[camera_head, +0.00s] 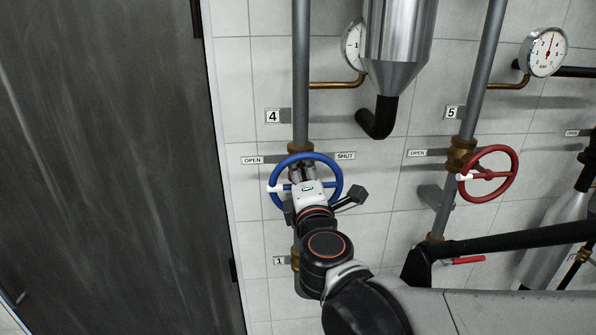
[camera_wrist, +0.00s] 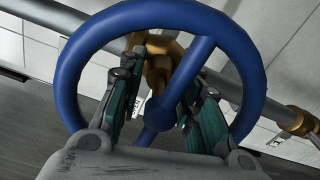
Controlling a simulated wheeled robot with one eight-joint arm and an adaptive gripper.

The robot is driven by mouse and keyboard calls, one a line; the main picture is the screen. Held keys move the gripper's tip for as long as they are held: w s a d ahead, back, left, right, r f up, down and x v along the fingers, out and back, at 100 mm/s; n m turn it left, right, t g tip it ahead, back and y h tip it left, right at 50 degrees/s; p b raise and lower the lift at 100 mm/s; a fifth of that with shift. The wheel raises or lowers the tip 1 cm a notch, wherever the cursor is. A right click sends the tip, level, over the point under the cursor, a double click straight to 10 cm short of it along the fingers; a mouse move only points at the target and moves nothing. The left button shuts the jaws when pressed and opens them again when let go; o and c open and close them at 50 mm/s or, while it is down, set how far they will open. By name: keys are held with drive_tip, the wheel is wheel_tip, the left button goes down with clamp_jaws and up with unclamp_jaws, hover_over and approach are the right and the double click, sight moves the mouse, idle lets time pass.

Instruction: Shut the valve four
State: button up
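The blue handwheel (camera_head: 333,172) of valve four is on a grey vertical pipe, below the "4" plate (camera_head: 272,116). An OPEN label (camera_head: 252,160) is at its upper left and a SHUT label (camera_head: 345,156) at its upper right. A white tab (camera_head: 276,188) shows at the wheel's left side. My gripper (camera_head: 302,174) is in front of the wheel and hides part of its middle. In the wrist view the blue wheel (camera_wrist: 72,75) fills the frame. The green-padded fingers of my gripper (camera_wrist: 163,80) stand apart inside the rim, either side of the hub. Contact is unclear.
A red handwheel (camera_head: 515,172) on the "5" pipe stands to the right. A steel vessel (camera_head: 398,40) with a black elbow hangs above, between the pipes. Round gauges (camera_head: 543,52) are on the wall. A dark panel (camera_head: 100,170) fills the left side.

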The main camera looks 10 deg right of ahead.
drive_tip(key=shift+w, duration=0.65)
clamp_jaws()
